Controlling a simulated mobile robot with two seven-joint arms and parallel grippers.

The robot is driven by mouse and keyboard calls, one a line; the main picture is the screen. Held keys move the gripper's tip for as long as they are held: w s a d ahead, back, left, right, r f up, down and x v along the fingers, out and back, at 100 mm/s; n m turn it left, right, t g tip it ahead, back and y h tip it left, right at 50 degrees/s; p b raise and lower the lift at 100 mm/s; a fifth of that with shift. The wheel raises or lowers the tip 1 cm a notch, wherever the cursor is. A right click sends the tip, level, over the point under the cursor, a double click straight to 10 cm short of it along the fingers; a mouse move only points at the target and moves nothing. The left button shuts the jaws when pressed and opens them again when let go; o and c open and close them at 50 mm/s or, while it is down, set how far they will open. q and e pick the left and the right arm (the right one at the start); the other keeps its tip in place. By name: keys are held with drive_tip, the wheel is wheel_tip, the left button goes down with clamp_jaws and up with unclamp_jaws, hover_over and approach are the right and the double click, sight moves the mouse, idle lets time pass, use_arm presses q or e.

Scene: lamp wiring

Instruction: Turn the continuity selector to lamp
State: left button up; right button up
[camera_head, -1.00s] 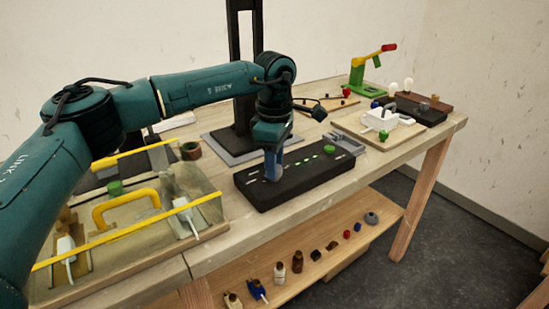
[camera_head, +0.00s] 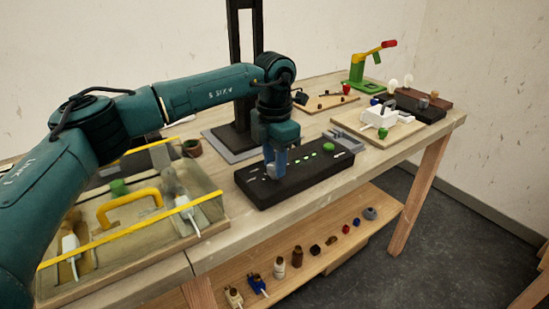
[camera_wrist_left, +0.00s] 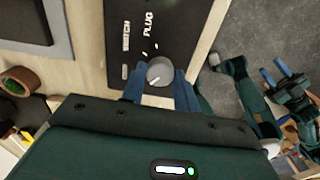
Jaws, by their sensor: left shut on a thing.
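The continuity panel is a long black box (camera_head: 322,171) on the bench with a row of green lights and a green button (camera_head: 328,146). In the left wrist view its black face (camera_wrist_left: 150,45) carries the words SWITCH and PLUG. The selector is a round grey knob (camera_wrist_left: 158,70) with a pale pointer line angled to the lower left there. My left gripper (camera_head: 275,176) is over the box's left end, its blue fingers (camera_wrist_left: 160,85) shut on the knob from both sides. No LAMP label is readable. What appears to be my right gripper (camera_wrist_left: 284,78) shows small at the wrist view's right.
A clear-walled case with yellow bars (camera_head: 130,228) stands left of the panel. A dark post on a grey base (camera_head: 232,152) is behind it. A grey tray (camera_head: 347,141) adjoins its right end. A wooden board with a white fixture (camera_head: 392,118) lies farther right.

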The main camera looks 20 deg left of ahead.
use_arm(q)
drive_tip(key=shift+n, duration=1.2)
drive_tip(key=o, duration=1)
drive_tip(key=shift+c, duration=0.2)
wheel_tip(320, 180, up, 13)
drive_tip(key=shift+r, duration=0.15)
